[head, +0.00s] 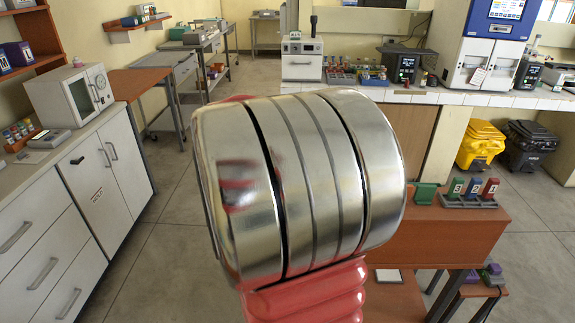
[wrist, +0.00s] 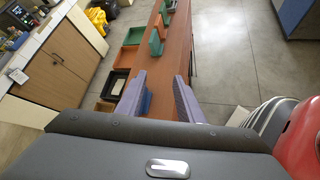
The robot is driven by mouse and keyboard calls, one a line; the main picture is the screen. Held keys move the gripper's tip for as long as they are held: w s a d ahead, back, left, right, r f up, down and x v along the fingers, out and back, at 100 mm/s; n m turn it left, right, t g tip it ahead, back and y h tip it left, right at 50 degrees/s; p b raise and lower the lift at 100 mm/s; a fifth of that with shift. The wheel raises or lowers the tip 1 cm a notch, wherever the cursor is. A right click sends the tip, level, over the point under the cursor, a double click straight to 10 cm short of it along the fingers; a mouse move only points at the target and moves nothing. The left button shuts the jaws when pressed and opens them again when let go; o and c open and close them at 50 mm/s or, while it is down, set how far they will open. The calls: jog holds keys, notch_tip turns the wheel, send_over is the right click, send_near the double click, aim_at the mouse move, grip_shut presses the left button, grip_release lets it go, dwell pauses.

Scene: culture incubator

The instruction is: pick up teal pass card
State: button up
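My gripper (wrist: 158,98) shows in the wrist view, with two purple fingers apart above a brown wooden top. A blue piece (wrist: 145,103) shows beside the left finger, partly hidden by it. Beyond the fingertips, a small teal-green upright piece (wrist: 156,43) stands on the wooden top. In the head view, a green piece (head: 425,196) stands on the brown desk (head: 440,240), left of a grey rack. I cannot tell which piece, if any, is the teal pass card. My metal and red arm hides the middle of the head view, and the gripper is not visible there.
The grey rack (head: 468,201) holds green, blue and red numbered pieces. In the wrist view, open trays (wrist: 133,36) line the left side of the wooden top, with clear floor (wrist: 235,65) to the right. Yellow (head: 481,143) and black bins stand at the back right.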

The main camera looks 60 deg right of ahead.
jog(key=shift+n+g+h, duration=0.3)
jog(key=shift+g, duration=0.6)
jog(key=d, duration=0.1)
jog(key=s+d, duration=0.1)
jog(key=d, duration=0.1)
jog(key=s+d, duration=0.1)
jog(key=shift+d+r, duration=0.25)
jog(key=shift+r, duration=0.05)
jog(key=x, duration=0.8)
jog(key=shift+s+d+f, duration=0.1)
jog(key=shift+s+f, duration=0.05)
jog(key=shift+s, duration=0.05)
jog(key=shift+x, duration=2.65)
jog(key=shift+w+d, duration=0.1)
grip_shut()
